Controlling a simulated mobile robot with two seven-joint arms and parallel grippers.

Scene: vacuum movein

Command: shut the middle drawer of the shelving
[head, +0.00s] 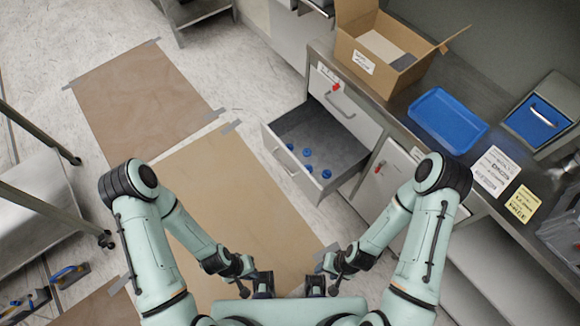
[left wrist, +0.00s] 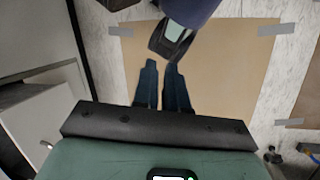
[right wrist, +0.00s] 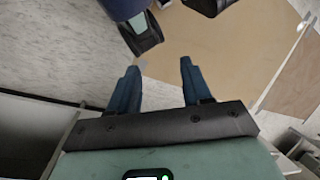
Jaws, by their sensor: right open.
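The shelving is a grey cabinet under a counter, with a shut upper drawer (head: 342,101) in the head view. The drawer below it, the middle drawer (head: 292,165), is pulled well out. It has a pale front with a handle and holds several small blue items (head: 306,152). My left gripper (head: 263,282) is low in front of my body, apart from the drawer; in the left wrist view (left wrist: 161,68) its fingers show a narrow gap with nothing between. My right gripper (head: 315,283) is beside it, also apart from the drawer; in the right wrist view (right wrist: 158,68) its fingers are wide apart and empty.
A metal rack (head: 40,205) stands at the left. Brown sheets (head: 225,195) taped to the floor leave clear room before the drawer.

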